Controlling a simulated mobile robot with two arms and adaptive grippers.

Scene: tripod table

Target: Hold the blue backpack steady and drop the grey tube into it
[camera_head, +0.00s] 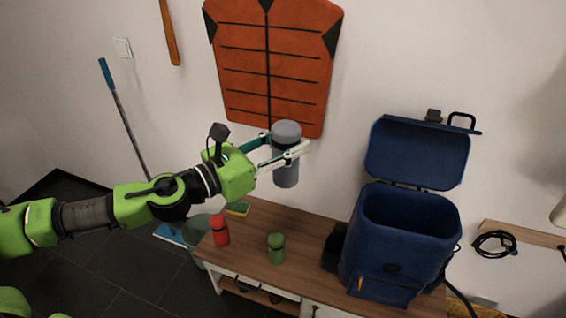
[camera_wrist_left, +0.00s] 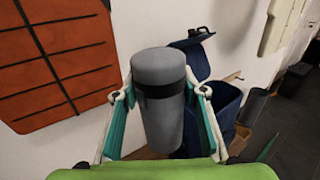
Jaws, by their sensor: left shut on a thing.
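The grey tube (camera_head: 286,172) has a dark band near its rounded top. My left gripper (camera_head: 287,150) is shut on it and holds it upright in the air above the wooden table. In the left wrist view the tube (camera_wrist_left: 160,110) stands between the two fingers of the left gripper (camera_wrist_left: 161,92). The blue backpack (camera_head: 397,240) stands on the right part of the table with its lid raised and its top open. The tube is to the left of the backpack and apart from it. My right gripper is not in view.
A red bottle (camera_head: 220,231) and a green bottle (camera_head: 276,248) stand on the table (camera_head: 308,226), with a yellow-green sponge (camera_head: 237,209) near its back left. An orange panel (camera_head: 270,70) hangs on the wall behind. A black cable (camera_head: 494,243) lies at the right.

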